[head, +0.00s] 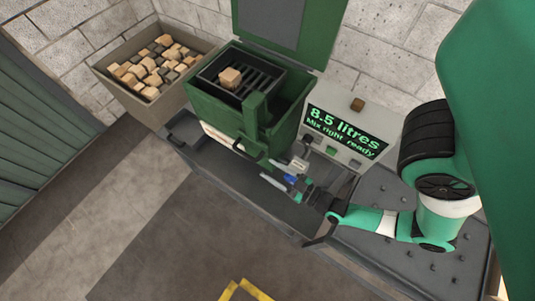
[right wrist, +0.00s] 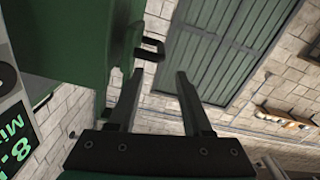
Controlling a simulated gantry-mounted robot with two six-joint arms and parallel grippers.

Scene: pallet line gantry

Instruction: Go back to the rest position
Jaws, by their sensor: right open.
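My right arm comes in from the right in the head view, with its gripper (head: 290,182) low in front of the green machine (head: 222,112). In the right wrist view the two dark fingers of the right gripper (right wrist: 159,76) stand apart with nothing between them. A dark bracket-like handle (right wrist: 152,49) on the green body shows just beyond the fingertips; I cannot tell how far away it is. My left gripper is not in view.
A bin (head: 115,88) of wooden blocks stands left of the machine. One block (head: 230,77) lies on the machine's grate. Floor in front is clear.

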